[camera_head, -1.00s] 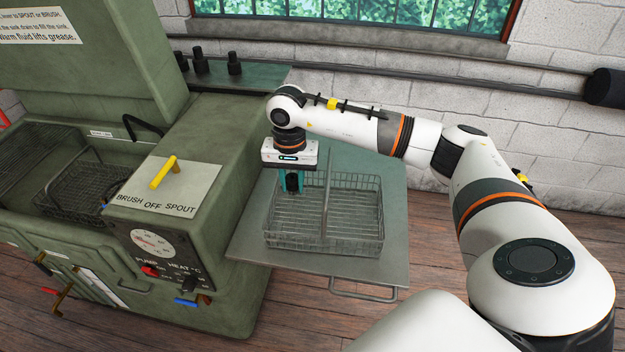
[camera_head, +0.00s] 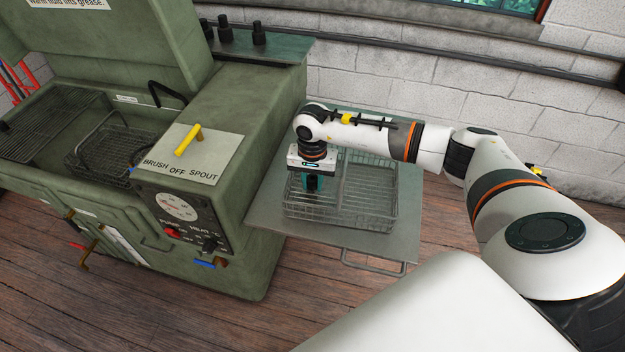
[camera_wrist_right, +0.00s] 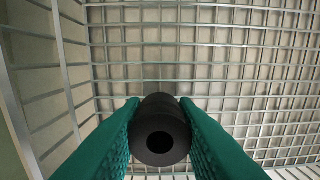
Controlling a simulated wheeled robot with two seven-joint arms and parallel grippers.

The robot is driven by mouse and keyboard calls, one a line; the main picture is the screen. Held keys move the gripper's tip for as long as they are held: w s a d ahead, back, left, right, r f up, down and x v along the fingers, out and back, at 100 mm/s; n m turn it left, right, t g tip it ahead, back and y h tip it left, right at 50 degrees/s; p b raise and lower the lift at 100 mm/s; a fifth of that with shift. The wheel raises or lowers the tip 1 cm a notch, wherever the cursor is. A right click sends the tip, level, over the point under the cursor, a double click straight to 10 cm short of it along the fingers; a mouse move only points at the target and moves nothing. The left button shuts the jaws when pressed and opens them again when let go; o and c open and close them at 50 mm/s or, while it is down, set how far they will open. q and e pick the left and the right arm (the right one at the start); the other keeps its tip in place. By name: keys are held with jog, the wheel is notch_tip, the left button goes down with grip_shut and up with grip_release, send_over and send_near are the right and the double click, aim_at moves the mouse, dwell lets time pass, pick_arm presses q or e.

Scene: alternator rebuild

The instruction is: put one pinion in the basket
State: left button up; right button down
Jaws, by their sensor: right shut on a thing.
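My right gripper (camera_head: 313,190) points down inside the left compartment of the wire basket (camera_head: 366,222). It is shut on a black cylindrical pinion (camera_wrist_right: 160,138) with a hole in its end. In the right wrist view the pinion sits between the green finger pads, above the basket's wire floor. I cannot tell whether it touches the floor. Three similar black pinions (camera_head: 259,37) stand on the green shelf behind the parts washer. My left gripper is not in view.
The basket has a wire divider and stands on a grey-green side shelf (camera_head: 268,215) with a front handle. The green parts washer (camera_head: 258,110) is close on the left, with another wire basket (camera_head: 75,158) in its sink. The basket's right compartment looks empty.

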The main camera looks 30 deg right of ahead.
jog(key=c, duration=1.1)
grip_release()
jog(key=shift+c, duration=0.2)
jog(key=shift+r, duration=0.1)
notch_tip(320, 180, up, 12)
jog(key=b, duration=0.3)
